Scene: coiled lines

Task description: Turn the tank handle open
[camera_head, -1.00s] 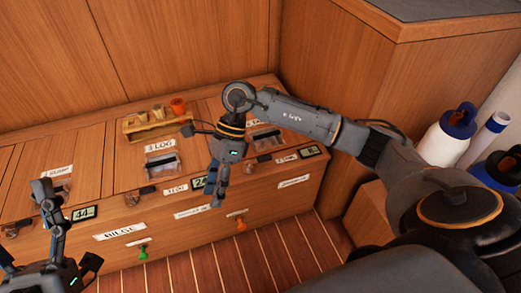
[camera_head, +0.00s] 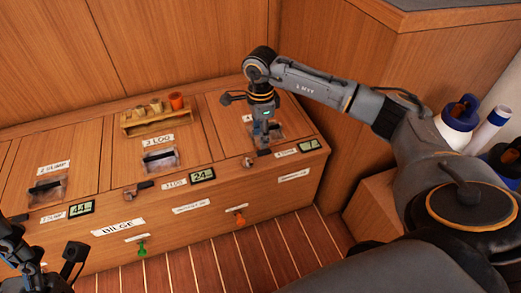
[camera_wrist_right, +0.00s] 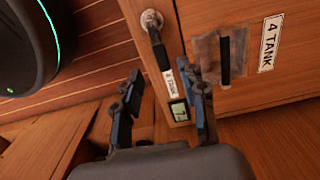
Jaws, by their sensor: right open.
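The tank handle (camera_wrist_right: 153,32) shows in the right wrist view as a metal knob with a dark lever pointing down the picture towards a small label (camera_wrist_right: 168,82). In the head view the handle (camera_head: 247,162) is a small piece on the front edge of the wooden chest, at its right end. My right gripper (camera_head: 264,148) is above that end, pointing down. In the wrist view its fingers (camera_wrist_right: 165,78) are apart and empty, with the lever's end seen between their tips. I cannot tell the gap in depth. My left gripper (camera_head: 40,262) is partly cut off at lower left.
A "4 TANK" label (camera_wrist_right: 270,42) and a clear cover with a black bar (camera_wrist_right: 225,58) lie beside the handle. A small display (camera_head: 309,145) is at right. Log and sump sections with similar handles lie left. A wooden rack (camera_head: 155,117) stands behind.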

